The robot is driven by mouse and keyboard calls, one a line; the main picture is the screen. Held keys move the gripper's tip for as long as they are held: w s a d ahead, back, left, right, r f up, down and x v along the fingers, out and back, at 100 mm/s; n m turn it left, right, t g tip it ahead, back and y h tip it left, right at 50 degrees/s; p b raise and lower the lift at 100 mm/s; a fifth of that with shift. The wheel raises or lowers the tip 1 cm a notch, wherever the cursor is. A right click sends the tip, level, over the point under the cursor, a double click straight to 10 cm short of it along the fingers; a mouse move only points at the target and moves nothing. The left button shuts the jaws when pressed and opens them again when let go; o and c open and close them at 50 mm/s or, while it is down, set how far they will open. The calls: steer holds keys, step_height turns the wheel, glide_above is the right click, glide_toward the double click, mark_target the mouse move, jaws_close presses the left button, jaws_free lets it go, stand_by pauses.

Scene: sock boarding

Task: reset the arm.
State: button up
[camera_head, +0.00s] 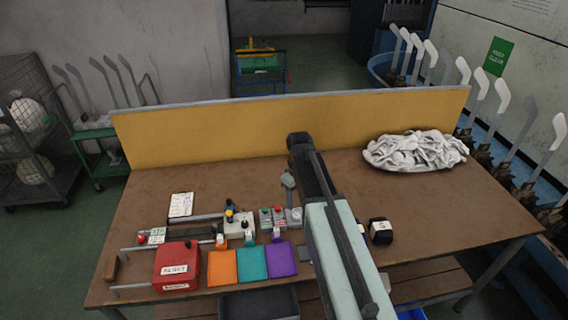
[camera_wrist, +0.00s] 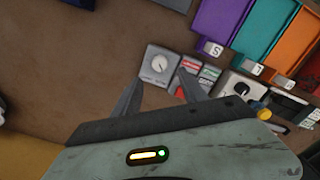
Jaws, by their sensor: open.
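My arm reaches out over the brown table (camera_head: 230,180) from the front edge. My gripper (camera_head: 289,186) hangs near the middle of the table, just behind a small grey dial box (camera_head: 295,215). In the wrist view my gripper (camera_wrist: 157,84) shows two dark fingers spread apart with nothing held between them. The dial box (camera_wrist: 158,64) lies beyond the fingertips there, on the table. Part of the table is hidden behind my arm.
A white heap of socks (camera_head: 415,151) lies at the back right, before a yellow panel (camera_head: 240,130). A red reject bin (camera_head: 177,268) and orange (camera_head: 222,267), teal (camera_head: 252,262) and purple (camera_head: 281,259) trays line the front left. A black box (camera_head: 381,231) stands right of my arm.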

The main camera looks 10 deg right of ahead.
steer(key=shift+s, duration=0.1)
steer(key=s+m, duration=0.6)
steer(key=s, duration=0.8)
steer(key=shift+s+a+m, duration=0.25)
steer(key=shift+s+m, duration=0.05)
